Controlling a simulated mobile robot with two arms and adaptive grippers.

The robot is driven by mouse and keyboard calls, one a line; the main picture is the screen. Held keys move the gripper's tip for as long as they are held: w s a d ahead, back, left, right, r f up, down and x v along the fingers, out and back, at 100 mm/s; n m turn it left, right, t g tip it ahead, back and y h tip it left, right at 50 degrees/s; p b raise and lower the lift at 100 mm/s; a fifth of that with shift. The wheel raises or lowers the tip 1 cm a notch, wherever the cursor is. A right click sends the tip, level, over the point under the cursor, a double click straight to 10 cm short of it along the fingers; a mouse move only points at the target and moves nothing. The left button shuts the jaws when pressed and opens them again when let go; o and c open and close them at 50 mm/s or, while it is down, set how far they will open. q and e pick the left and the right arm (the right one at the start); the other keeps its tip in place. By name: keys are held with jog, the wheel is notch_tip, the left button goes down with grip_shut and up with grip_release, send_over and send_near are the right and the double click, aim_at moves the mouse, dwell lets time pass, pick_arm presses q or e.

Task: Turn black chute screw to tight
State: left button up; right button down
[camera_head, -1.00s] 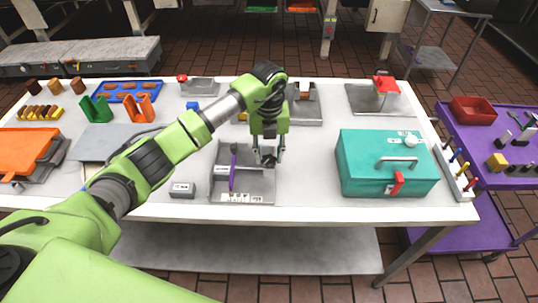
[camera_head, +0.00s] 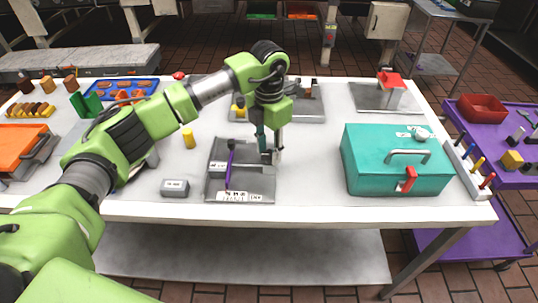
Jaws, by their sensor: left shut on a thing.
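A grey metal fixture (camera_head: 214,185) sits near the table's front edge, with white labels along its front. A purple lever (camera_head: 230,168) stands on its left side. My left gripper (camera_head: 271,156) points straight down at the fixture's right side. Its fingers are shut on a small dark part, which looks like the black chute screw (camera_head: 266,157). The fingers hide most of that part, so its turn angle cannot be told. My right gripper is not in view.
A teal box (camera_head: 395,170) with a handle and red latch stands to the right. A small grey block (camera_head: 175,187) and a yellow cylinder (camera_head: 188,138) are to the left. A purple cart (camera_head: 485,150) stands beyond the table's right edge. Bare table lies between fixture and box.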

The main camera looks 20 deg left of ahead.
pick_arm(q)
jog(key=m+b, duration=0.2)
jog(key=m, duration=0.2)
jog(key=shift+f+m+b, duration=0.15)
jog(key=shift+m+b, duration=0.15)
jog(key=shift+b, duration=0.05)
jog(key=m+b, duration=0.2)
jog(key=m, duration=0.3)
jog(key=m+b, duration=0.1)
jog(key=m, duration=0.3)
jog(key=shift+m+b, duration=0.45)
jog(key=shift+m, duration=1.55)
jog(key=o, duration=1.1)
jog(key=shift+r, duration=0.2)
